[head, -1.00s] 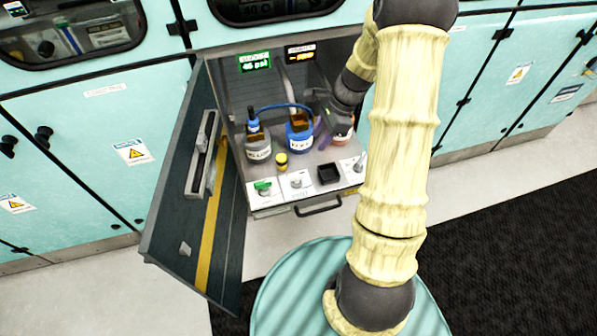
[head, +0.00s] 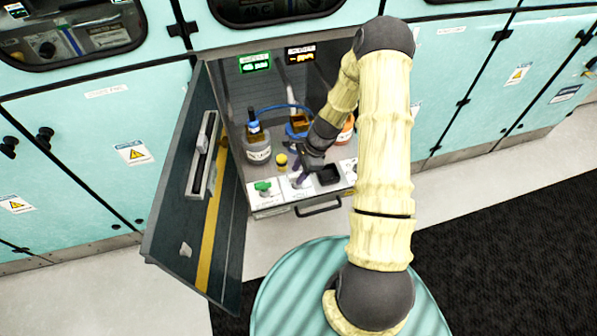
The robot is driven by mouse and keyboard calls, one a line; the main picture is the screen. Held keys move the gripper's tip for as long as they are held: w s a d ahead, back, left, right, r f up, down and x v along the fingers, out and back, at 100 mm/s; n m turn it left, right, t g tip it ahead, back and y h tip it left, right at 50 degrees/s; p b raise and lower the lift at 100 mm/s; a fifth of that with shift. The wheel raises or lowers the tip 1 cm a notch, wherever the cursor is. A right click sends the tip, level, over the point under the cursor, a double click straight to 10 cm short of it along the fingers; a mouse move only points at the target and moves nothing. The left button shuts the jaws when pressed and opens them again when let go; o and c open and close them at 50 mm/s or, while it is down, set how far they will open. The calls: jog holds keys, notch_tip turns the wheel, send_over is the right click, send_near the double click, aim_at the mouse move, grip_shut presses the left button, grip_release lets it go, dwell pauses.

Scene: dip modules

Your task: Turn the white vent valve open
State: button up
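The open cabinet holds a row of white valve plates along its front edge. The middle plate (head: 288,193) carries the small white valve, which is now largely hidden behind my fingers. A green-handled valve (head: 263,187) sits on the plate to its left. My gripper (head: 299,176) points down at the middle plate, with its dark fingers at or just above the white valve. I cannot tell whether they touch it or how far apart they are.
The dark cabinet door (head: 195,190) stands open on the left. A black square tray (head: 329,175) lies right of my gripper. A pull handle (head: 318,207) juts out below.

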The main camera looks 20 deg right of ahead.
jog(key=shift+a+f, duration=0.2)
jog(key=shift+f, duration=0.25)
jog(key=shift+c, duration=0.5)
grip_shut()
